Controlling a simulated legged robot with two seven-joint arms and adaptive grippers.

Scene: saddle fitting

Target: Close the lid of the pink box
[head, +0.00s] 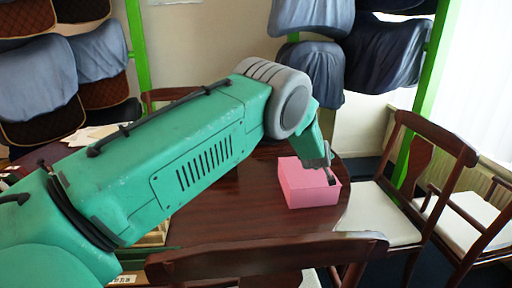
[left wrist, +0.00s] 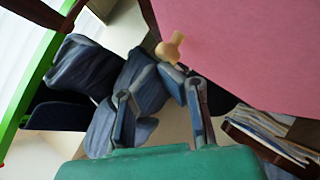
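The pink box (head: 310,194) sits on the dark wooden table, right of centre in the head view. My left arm reaches over the table, and its gripper (head: 329,168) is at the top right of the box, partly hiding it. In the left wrist view a large flat pink face (left wrist: 245,50) of the box fills the upper right. A tan knob (left wrist: 170,46) shows at its edge, just beyond my left fingertips (left wrist: 160,78). The fingers are apart with nothing seen between them. I cannot tell the lid's position clearly. My right gripper is not in view.
A wooden chair (head: 265,258) stands at the near edge, and another chair (head: 385,215) with a pale seat stands to the right. Covered saddles (head: 310,70) hang on green-framed racks behind.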

